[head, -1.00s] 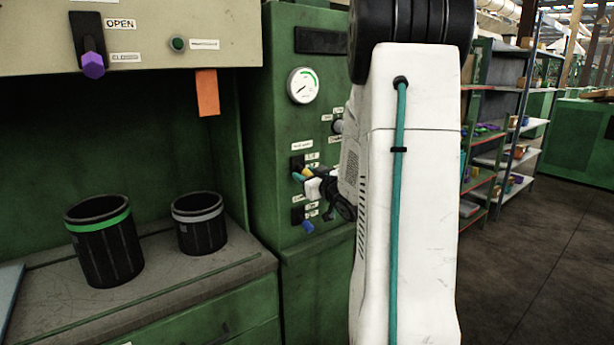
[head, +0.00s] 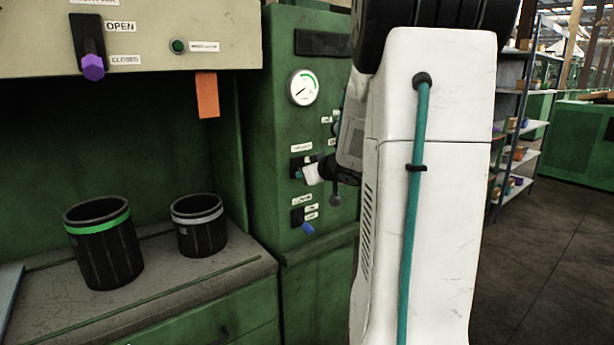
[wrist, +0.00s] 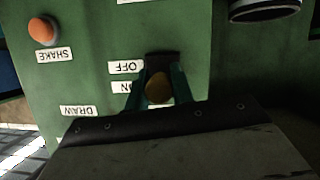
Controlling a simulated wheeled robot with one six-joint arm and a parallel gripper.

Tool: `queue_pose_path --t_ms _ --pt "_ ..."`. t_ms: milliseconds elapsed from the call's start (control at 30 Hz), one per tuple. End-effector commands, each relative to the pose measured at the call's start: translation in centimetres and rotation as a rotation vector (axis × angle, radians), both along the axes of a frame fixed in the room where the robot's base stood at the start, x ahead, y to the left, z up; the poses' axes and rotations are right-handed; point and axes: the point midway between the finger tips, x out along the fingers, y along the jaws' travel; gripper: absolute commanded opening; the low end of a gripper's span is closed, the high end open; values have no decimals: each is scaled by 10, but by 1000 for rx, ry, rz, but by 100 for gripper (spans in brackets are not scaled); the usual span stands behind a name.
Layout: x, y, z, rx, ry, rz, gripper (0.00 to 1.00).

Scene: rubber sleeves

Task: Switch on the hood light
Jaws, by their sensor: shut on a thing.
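A switch with a yellow-brown knob (wrist: 158,87) is on the green panel in the wrist view. Its dark slot sits beside OFF and ON labels, which appear upside down. My gripper's two teal fingers (wrist: 159,82) are on either side of the knob and closed on it. The knob lies about level with the ON label in the picture, but I cannot tell its exact setting. The head-view labels there are too small to read.
A lower switch with a blue knob (head: 308,228) is just below my gripper. A gauge (head: 302,87) is above. An orange button (wrist: 43,30) marked SHAKE shows in the wrist view. Two black bins (head: 200,225) stand on the bench. A purple-knobbed lever (head: 93,67) is on the hood.

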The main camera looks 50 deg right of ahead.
Motion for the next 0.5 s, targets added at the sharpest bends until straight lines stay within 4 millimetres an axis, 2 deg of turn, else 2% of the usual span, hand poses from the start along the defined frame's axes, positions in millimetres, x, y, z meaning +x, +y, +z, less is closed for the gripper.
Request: queue_pose_path --t_ms 500 --pt "2 -1 12 56 248 0 1"
